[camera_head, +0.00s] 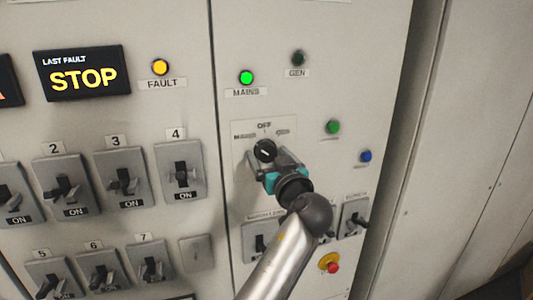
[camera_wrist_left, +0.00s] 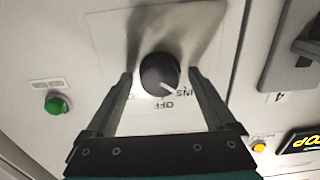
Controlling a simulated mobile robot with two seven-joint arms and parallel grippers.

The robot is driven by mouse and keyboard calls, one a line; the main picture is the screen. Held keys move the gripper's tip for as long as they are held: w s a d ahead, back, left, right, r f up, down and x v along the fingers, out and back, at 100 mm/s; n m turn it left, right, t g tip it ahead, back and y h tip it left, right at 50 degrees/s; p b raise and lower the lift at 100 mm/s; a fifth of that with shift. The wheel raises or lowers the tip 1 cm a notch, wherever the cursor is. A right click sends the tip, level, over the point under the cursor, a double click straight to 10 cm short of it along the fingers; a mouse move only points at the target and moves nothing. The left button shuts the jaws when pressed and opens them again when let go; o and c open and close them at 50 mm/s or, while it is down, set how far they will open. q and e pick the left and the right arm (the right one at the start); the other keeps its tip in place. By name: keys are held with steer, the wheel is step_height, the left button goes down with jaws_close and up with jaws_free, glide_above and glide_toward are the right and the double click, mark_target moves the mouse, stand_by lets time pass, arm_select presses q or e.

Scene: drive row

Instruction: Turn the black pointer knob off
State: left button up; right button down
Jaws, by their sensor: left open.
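The black pointer knob (camera_head: 265,151) sits on a light plate (camera_head: 246,129) on the right-hand panel. OFF is printed above it, with a label to each side. Its white mark points up and left, toward the MAINS side. In the left wrist view, which is upside down, the knob (camera_wrist_left: 158,72) shows its white mark toward the lower right, beside the MAINS lettering. My left gripper (camera_head: 274,163) is open at the knob. Its fingers (camera_wrist_left: 160,78) stand on either side of the knob with gaps showing. My right gripper is not in view.
A lit green MAINS lamp (camera_head: 246,78) and a dark GEN lamp (camera_head: 298,58) are above the knob. Breaker switches (camera_head: 183,173) stand in rows to the left. More switches and a red button (camera_head: 333,267) are below, near my arm. A STOP display (camera_head: 83,74) is upper left.

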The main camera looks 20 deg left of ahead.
arm_select(q)
steer(key=shift+c, duration=0.7)
steer(key=c, duration=1.2)
steer(key=shift+m, duration=0.3)
steer(key=m, duration=0.3)
steer(key=shift+r, duration=0.1)
steer(key=m+p, duration=0.2)
steer(key=m, duration=0.4)
